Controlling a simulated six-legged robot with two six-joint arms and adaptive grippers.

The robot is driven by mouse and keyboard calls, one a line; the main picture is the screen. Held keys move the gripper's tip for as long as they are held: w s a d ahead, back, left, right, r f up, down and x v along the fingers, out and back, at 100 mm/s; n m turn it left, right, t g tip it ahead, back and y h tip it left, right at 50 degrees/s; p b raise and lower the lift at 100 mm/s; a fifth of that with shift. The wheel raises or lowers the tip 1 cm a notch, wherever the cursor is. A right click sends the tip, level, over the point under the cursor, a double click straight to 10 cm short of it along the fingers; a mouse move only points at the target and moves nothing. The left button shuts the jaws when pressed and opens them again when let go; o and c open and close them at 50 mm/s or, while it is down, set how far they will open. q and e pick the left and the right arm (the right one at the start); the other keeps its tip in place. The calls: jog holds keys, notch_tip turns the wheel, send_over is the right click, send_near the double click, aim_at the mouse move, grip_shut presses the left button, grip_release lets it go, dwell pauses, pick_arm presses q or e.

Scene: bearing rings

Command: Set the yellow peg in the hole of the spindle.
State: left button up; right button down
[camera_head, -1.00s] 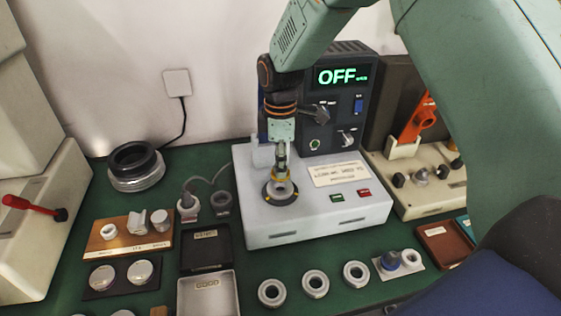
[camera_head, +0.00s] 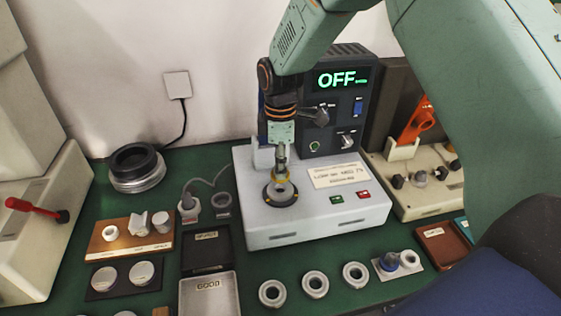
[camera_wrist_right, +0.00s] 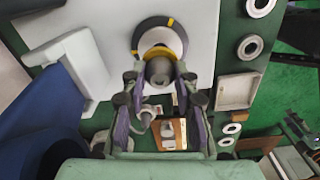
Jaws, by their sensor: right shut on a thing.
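My right gripper (camera_head: 281,168) points down over the spindle (camera_head: 282,196), a dark ring with a pale centre on top of the white machine. In the right wrist view the gripper (camera_wrist_right: 160,82) has its fingers closed around the sides of a grey-brown cylinder (camera_wrist_right: 159,70), seen end-on. A yellow part, seemingly the yellow peg (camera_head: 279,175), shows just under the fingertips in the head view. It lines up closely with the spindle (camera_wrist_right: 176,28), which has yellow marks on its rim. The hole is mostly covered, and I cannot tell whether the peg is inside it. My left gripper is out of view.
The white machine (camera_head: 260,228) has a panel reading OFF (camera_head: 341,78) behind the gripper. Several bearing rings (camera_head: 315,285) lie in front. A dark tray (camera_head: 206,248) and the GOOD tray (camera_head: 208,306) stand left of centre. An orange-handled device (camera_head: 415,122) stands right.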

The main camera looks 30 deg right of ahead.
jog(key=shift+p, duration=0.45)
dwell(0.3)
jog(key=shift+f+b, duration=0.7)
jog(key=shift+f, duration=1.3)
jog(key=c, duration=0.9)
grip_release()
jog(key=shift+c, duration=0.2)
jog(key=shift+r, duration=3.8)
